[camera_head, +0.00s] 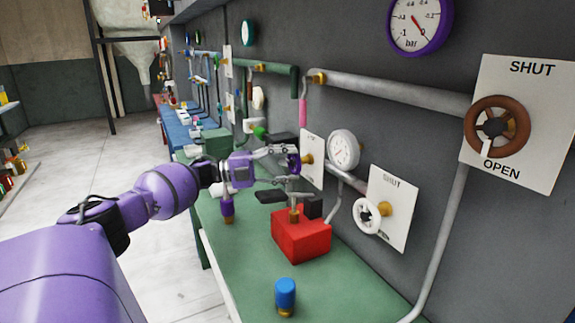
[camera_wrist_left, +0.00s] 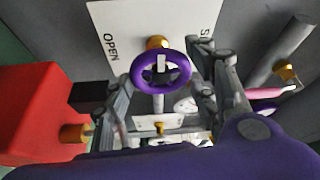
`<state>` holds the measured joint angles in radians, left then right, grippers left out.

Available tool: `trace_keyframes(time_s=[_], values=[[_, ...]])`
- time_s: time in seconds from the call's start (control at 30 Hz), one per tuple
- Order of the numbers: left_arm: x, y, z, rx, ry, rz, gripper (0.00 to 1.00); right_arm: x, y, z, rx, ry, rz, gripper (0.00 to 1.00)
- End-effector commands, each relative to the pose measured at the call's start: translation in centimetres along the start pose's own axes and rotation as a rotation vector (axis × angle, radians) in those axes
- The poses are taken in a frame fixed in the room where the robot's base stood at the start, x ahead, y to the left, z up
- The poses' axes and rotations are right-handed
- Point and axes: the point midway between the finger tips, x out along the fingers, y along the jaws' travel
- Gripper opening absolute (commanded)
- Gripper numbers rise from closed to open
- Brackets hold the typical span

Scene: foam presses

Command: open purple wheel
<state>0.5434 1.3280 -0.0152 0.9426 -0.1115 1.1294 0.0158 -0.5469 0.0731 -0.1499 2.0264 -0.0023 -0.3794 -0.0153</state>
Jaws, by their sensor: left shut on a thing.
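The purple wheel (camera_head: 295,162) is mounted on the wall in front of a white plate (camera_head: 313,160). In the left wrist view the purple wheel (camera_wrist_left: 160,87) faces the camera, with OPEN lettered on the plate to its left and a partly hidden S to its right. My left gripper (camera_head: 286,166) reaches it from the left. It is shut on the purple wheel, with one finger on each side (camera_wrist_left: 170,80). The fingers hide part of the wheel in the head view. My right gripper is not in view.
A red block (camera_head: 302,238) with a brass fitting stands on the green bench (camera_head: 250,285) just below the gripper. A blue-capped part (camera_head: 286,293) stands nearer. A white wheel (camera_head: 366,215), a brown wheel (camera_head: 497,126), gauges and pipes line the wall to the right.

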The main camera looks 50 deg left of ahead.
Motion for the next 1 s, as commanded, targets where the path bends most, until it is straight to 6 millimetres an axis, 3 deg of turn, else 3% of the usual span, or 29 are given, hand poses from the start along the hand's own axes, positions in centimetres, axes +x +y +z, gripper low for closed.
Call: trace_keyframes(time_s=[0.07, 0.1, 0.23, 0.53, 0.67, 1.0], values=[[0.0, 0.6, -0.1, -0.003, 0.004, 0.009, 0.27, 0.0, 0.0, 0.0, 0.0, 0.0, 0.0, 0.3], [0.0, 0.6, -0.1, -0.003, 0.004, 0.009, 0.54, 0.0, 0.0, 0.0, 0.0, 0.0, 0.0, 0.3], [0.0, 0.6, -0.1, -0.002, 0.004, 0.009, 0.7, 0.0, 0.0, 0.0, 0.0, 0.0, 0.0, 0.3], [-0.1, 0.2, 0.0, 0.0, 0.001, 0.004, 0.7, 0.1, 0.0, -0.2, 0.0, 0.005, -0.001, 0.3], [-1.0, 0.3, 0.0, -0.001, 0.0, 0.005, 0.7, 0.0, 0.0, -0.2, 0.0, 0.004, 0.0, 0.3], [-7.8, 0.3, 0.0, -0.001, -0.002, 0.007, 0.7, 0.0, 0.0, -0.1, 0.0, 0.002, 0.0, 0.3]])
